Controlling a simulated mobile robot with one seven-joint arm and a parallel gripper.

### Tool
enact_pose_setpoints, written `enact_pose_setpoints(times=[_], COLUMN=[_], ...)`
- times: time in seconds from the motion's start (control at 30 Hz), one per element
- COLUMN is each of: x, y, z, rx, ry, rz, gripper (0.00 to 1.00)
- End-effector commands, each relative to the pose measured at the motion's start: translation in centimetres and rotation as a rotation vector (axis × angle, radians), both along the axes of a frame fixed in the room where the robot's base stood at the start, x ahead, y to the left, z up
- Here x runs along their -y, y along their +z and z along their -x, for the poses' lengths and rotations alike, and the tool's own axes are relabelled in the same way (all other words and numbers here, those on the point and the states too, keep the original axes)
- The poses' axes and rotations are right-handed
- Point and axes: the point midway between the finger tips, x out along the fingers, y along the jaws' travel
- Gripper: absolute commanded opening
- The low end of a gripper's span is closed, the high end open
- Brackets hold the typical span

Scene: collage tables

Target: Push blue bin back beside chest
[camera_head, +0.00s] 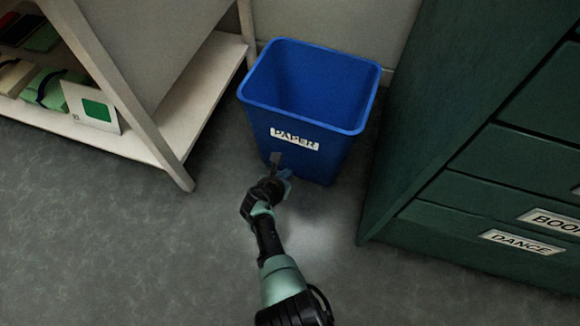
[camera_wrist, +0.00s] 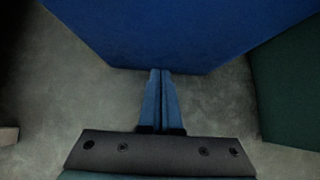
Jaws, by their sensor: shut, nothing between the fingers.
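The blue bin (camera_head: 306,85) stands upright on the floor between a shelf unit and a green chest, with a white label reading PAPER on its front. The green chest (camera_head: 470,150) is to its right, with a gap of floor between them at the front. My gripper (camera_head: 280,165) is low in front of the bin, below the label, with its fingers shut and empty. In the wrist view the shut fingertips (camera_wrist: 161,72) meet the lower edge of the bin's blue front (camera_wrist: 160,30). Whether they touch it I cannot tell. The chest's side shows at the right there (camera_wrist: 288,85).
A pale shelf unit (camera_head: 190,95) stands to the left of the bin, its front leg near the bin's left side. Folders and a card with a green square (camera_head: 92,106) lie on its lower shelf. A wall is behind the bin. The grey floor (camera_head: 130,240) in front is clear.

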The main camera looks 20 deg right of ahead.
Motion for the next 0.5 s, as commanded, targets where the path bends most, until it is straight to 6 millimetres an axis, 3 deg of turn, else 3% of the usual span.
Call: enact_pose_setpoints(times=[0.5], x=[-3.6], y=[5.7], z=[4.2], rx=[-0.002], ry=[0.001], rz=[-0.001], gripper=[0.0])
